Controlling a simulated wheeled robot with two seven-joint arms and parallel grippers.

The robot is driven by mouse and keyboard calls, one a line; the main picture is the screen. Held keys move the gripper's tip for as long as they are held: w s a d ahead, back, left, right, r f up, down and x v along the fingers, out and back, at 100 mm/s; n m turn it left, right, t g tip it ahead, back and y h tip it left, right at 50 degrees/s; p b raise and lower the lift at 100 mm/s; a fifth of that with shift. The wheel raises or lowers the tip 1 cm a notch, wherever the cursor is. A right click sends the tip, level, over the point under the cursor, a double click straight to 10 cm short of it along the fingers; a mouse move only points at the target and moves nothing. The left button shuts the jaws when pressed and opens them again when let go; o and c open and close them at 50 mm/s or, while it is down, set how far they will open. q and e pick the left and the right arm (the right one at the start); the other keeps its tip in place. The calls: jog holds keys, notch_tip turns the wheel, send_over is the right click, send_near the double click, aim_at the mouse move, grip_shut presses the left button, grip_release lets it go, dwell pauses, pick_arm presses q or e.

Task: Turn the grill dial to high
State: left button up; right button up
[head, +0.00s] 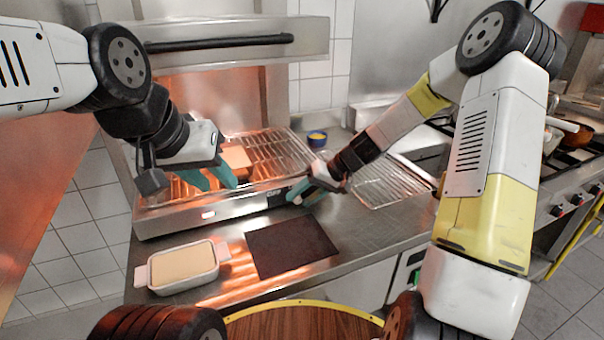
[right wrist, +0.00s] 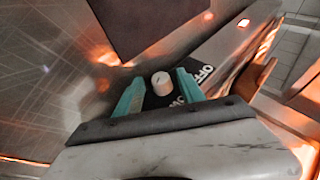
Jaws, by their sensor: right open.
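The grill (head: 165,222) is a steel unit with a wire rack and an orange glow at the back of the counter. On its front is a black panel (head: 277,197) marked OFF. My right gripper (head: 303,192) is open at the right end of this panel. In the right wrist view the pale round dial (right wrist: 161,83) sits between the teal fingertips of the right gripper (right wrist: 157,86), with a gap on each side. In the head view the right gripper hides the dial. My left gripper (head: 219,186) is open, over the left front of the grill.
A toast-like slab (head: 236,158) lies on the grill rack near my left gripper. A white dish (head: 183,267) and a dark board (head: 290,247) lie on the counter in front. A wire rack (head: 395,182) and a small blue bowl (head: 317,138) are to the right.

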jog(key=shift+s+a+r+n+t+h, duration=0.1)
jog(key=shift+a+n+t+h, duration=0.15)
jog(key=shift+h, duration=0.65)
jog(key=shift+a+r+n+t+h, duration=0.15)
jog(key=shift+t+h, duration=0.2)
jog(key=shift+h, duration=0.55)
jog(key=shift+s+a+h, duration=0.1)
jog(key=shift+h, duration=0.6)
jog(key=shift+a+n+t+h, duration=0.15)
jog(key=shift+n+t+h, duration=0.3)
jog(key=shift+h, duration=0.35)
